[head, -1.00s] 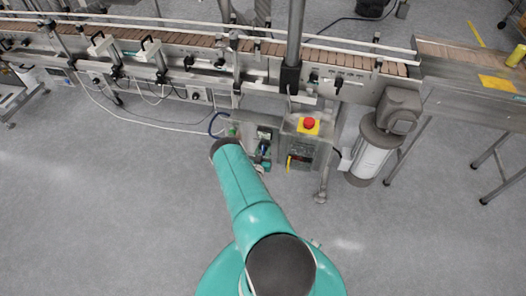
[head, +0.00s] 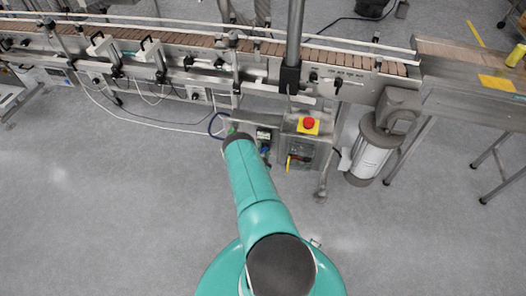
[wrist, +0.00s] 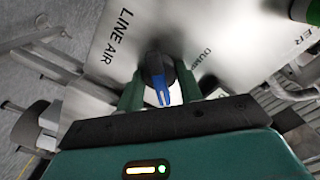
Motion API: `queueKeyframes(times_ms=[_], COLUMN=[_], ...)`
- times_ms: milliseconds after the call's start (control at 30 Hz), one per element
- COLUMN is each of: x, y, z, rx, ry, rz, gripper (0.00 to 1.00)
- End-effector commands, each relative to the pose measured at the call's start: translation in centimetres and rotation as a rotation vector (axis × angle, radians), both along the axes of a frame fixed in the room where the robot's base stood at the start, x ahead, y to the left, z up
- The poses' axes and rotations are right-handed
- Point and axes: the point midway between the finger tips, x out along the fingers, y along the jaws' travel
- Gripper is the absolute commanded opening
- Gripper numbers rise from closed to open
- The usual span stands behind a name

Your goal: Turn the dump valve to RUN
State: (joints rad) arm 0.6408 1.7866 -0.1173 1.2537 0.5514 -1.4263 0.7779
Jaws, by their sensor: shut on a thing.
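In the wrist view the dump valve knob (wrist: 157,66) is black with a blue pointer, on a pale metal panel (wrist: 122,22). The blue pointer faces the bottom of the picture, slightly right. My gripper (wrist: 160,80) is shut on the knob, one green finger on each side. Beside the knob the panel reads "LINE AIR" on the left and a partly hidden word starting "DUM" on the right. No RUN mark is readable. In the head view my arm hides the gripper and the knob.
A red stop button on a yellow plate (head: 309,126) sits on a box right of my arm. The conveyor (head: 200,45) runs across behind, and a grey motor (head: 372,148) hangs at the right. A green round part (wrist: 303,10) is at the wrist view's top right. Front floor is clear.

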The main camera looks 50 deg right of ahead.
Motion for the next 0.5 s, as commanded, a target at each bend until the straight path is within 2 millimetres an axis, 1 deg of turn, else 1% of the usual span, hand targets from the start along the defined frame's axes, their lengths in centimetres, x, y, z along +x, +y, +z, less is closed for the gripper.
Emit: queueKeyframes(times_ms=[200,500], x=[-0.03,-0.02], y=[0.14,0.17], z=[-0.11,-0.13], rx=[0.025,0.03], ry=[-0.052,-0.063], rz=[0.001,0.001], gripper=[0.13,0.13])
